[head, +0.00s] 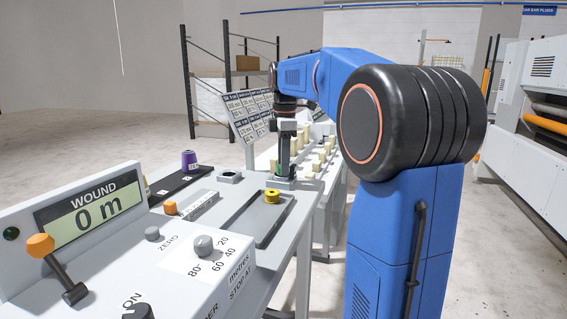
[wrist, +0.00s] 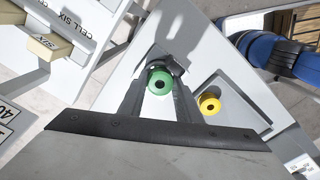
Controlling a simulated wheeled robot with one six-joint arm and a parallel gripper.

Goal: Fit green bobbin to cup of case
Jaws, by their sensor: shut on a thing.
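The green bobbin (wrist: 160,82) is between my gripper's two fingers (wrist: 160,90) in the wrist view, its round end facing the camera. My gripper is shut on it. Just beyond the bobbin is a grey, rounded fitting (wrist: 163,64) on a light plate, which looks like the cup of the case. The bobbin overlaps its near edge in the picture; I cannot tell whether they touch. In the head view my gripper (head: 284,160) points down at the bench's far end, over a pale block (head: 283,183). Only a sliver of green shows there.
A yellow bobbin (head: 272,196) lies in a shallow grey tray (head: 247,228) close by. A purple spool (head: 189,160) stands on a dark strip to the left, near a block with a round opening (head: 229,177). The winder console (head: 190,262) fills the near left. Racked pale blocks stand behind.

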